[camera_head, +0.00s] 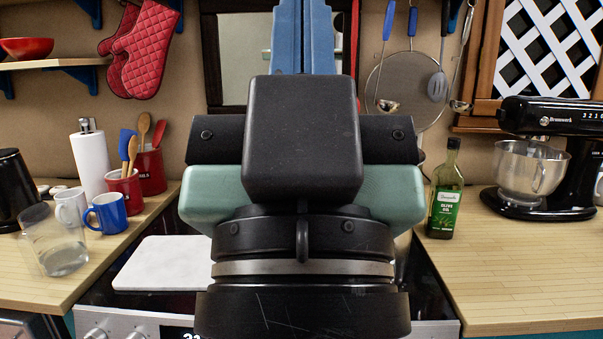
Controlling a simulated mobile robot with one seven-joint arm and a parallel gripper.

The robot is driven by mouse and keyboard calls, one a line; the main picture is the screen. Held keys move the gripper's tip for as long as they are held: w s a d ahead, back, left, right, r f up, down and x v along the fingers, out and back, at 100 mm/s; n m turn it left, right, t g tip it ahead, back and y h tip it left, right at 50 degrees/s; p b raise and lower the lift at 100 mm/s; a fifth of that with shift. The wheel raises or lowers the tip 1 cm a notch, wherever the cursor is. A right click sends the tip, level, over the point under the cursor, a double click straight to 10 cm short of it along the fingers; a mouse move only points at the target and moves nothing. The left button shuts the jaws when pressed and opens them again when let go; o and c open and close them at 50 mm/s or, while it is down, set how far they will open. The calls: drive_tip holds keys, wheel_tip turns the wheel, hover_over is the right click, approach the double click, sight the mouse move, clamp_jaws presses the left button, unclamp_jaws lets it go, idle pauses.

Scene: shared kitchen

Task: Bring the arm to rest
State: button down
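My gripper (303,30) stands large in the middle of the picture, seen from behind.
The stove (140,322) with a white board (165,264) lies behind my arm. The left counter holds a glass jar (55,240), mugs (107,212) and a paper roll (90,160). An olive oil bottle (445,195) and a mixer (550,125) stand on the right counter.

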wheel_tip(320, 180, up, 15)
drive_tip(key=p, duration=1.2)
drive_tip(key=shift+f, duration=0.2)
drive_tip(key=shift+a, duration=0.1)
